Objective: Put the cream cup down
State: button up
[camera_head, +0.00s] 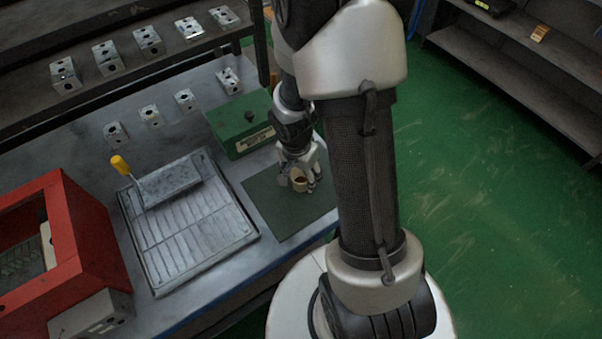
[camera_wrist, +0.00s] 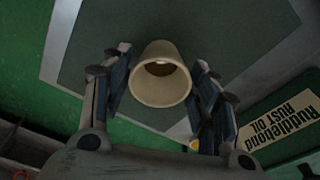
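The cream cup (camera_wrist: 160,90) is between the two fingers of my gripper (camera_wrist: 159,62) in the wrist view. It is about upright, its round mouth toward the camera and its inside brownish. The fingers lie close along both sides and look shut on it; a thin gap seems to show at the left. In the head view, the cup (camera_head: 299,184) is at the end of my gripper (camera_head: 299,176), over the dark green mat (camera_head: 290,222). Whether its base touches the mat is hidden.
A green box (camera_head: 240,124) with a rust oil label stands just behind the mat. Left of the mat lies a grey ribbed tray (camera_head: 180,243) with a yellow-handled tool (camera_head: 160,182). A red frame (camera_head: 75,235) is at the far left. Several metal valve blocks (camera_head: 150,115) stand behind.

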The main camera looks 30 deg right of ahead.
jog(key=shift+o, duration=0.6)
jog(key=shift+r+p, duration=0.25)
jog(key=shift+p, duration=0.05)
jog(key=s+a+r+n+t+p, duration=0.1)
jog(key=s+a+r+n+p, duration=0.15)
jog(key=r, duration=0.95)
jog(key=s+a+r+n+t+p, duration=0.1)
jog(key=s+a+r+n+p, duration=0.15)
jog(key=r, duration=0.95)
jog(key=s+a+r+n+t+y, duration=0.1)
jog(key=s+a+r+n+t, duration=0.1)
jog(key=s+a+r+n, duration=0.3)
jog(key=shift+s+a+r+n, duration=0.4)
jog(key=shift+s+r+n, duration=1.15)
jog(key=shift+s, duration=0.3)
